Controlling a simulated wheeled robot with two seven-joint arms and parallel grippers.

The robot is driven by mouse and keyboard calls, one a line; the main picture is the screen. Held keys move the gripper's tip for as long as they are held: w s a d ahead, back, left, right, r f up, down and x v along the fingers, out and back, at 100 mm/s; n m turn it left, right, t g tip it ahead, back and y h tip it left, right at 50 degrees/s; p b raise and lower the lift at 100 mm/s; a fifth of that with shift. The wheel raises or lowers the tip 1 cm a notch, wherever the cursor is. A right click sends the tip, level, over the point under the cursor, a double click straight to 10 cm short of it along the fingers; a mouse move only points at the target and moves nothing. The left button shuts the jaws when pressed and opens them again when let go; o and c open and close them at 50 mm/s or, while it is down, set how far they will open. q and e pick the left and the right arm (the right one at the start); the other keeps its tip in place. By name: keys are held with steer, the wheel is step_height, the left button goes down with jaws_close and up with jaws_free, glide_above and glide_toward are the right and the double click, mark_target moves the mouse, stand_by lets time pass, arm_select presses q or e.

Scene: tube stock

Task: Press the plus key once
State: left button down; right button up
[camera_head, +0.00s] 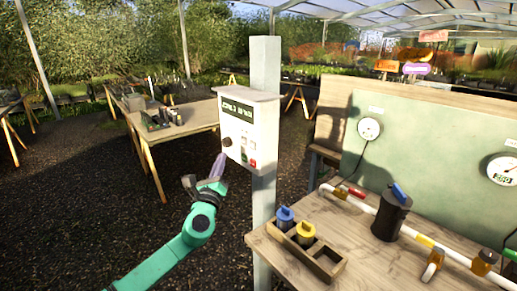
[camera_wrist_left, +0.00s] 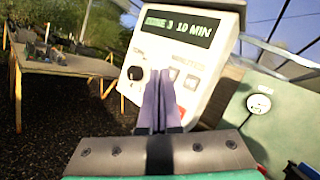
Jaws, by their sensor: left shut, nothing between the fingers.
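A white control box (camera_head: 249,132) is fixed to a pale post. Its dark display (camera_wrist_left: 179,27) reads what looks like "ZONE 3 10 MIN". Below it are a dark round knob (camera_wrist_left: 135,73) and two small pale keys under a label, a left key (camera_wrist_left: 174,74) and a right key (camera_wrist_left: 191,81). Their signs are too small to read, so I cannot tell which is the plus key. My left gripper (camera_head: 219,163) is shut and empty, its purple fingers pointing at the box's front. In the wrist view its tips (camera_wrist_left: 160,76) overlap the panel between knob and keys; contact is unclear.
The box also has green and red buttons (camera_head: 252,163) low down. A wooden bench (camera_head: 340,235) at right carries a holder with blue and yellow caps, a dark canister (camera_head: 390,215) and white piping. Another table (camera_head: 180,122) stands behind at left.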

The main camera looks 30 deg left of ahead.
mark_target(253, 145)
arm_select(q)
steer(key=w+d, duration=0.2)
steer(key=w, duration=0.6)
steer(key=shift+w+f, duration=0.15)
steer(key=shift+w, duration=0.15)
arm_select(e)
steer(key=shift+a+f, duration=0.2)
steer(key=shift+a, duration=0.35)
steer(key=shift+a, duration=0.15)
stand_by(0.8)
arm_select(q)
steer(key=shift+b, duration=0.3)
arm_select(e)
steer(key=shift+f, duration=0.1)
arm_select(q)
steer(key=shift+w+d, duration=0.15)
steer(key=shift+w, duration=0.25)
arm_select(e)
steer(key=shift+f, duration=0.15)
